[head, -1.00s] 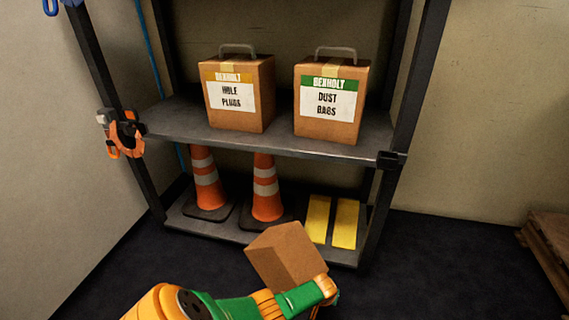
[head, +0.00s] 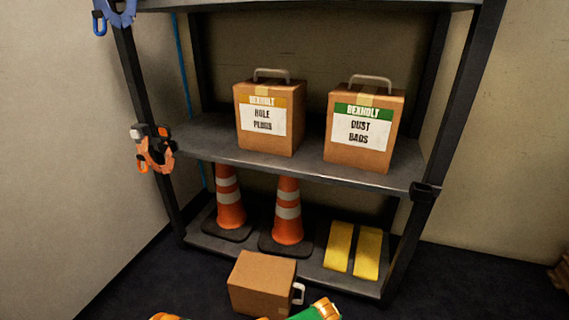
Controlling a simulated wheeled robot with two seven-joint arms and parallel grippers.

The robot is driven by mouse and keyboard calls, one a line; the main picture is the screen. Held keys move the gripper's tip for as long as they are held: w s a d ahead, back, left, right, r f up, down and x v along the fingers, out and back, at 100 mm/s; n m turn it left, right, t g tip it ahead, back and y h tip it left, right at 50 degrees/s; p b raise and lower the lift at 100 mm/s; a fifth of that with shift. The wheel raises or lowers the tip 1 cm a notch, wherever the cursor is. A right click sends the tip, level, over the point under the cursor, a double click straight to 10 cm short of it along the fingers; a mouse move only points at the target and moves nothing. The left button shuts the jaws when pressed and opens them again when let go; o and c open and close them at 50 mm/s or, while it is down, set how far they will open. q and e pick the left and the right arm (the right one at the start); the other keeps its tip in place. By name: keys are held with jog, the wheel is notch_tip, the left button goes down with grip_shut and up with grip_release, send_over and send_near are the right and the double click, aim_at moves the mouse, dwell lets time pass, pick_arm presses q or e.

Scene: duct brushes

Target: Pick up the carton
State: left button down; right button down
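A plain brown carton (head: 262,284) lies on its side at the bottom centre, in front of the lower shelf, with its pale handle (head: 299,293) facing right. Whether it rests on the floor or hangs above it cannot be told. The green and orange end of my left arm (head: 318,311) shows just right of and below it. Its fingers are cut off by the bottom edge, so their grip is hidden. My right gripper is out of view. Two more handled cartons stand upright on the middle shelf: "Hole Plugs" (head: 270,118) and "Dust Bags" (head: 365,131).
The dark shelf rack (head: 300,164) has black posts. Two striped cones (head: 229,203) and two yellow blocks (head: 353,250) stand on its lower shelf. Orange clamps (head: 153,150) hang at the left post. The dark floor is open at right (head: 470,290).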

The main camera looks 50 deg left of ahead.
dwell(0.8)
pick_arm(q)
jog(key=c, duration=1.1)
grip_release()
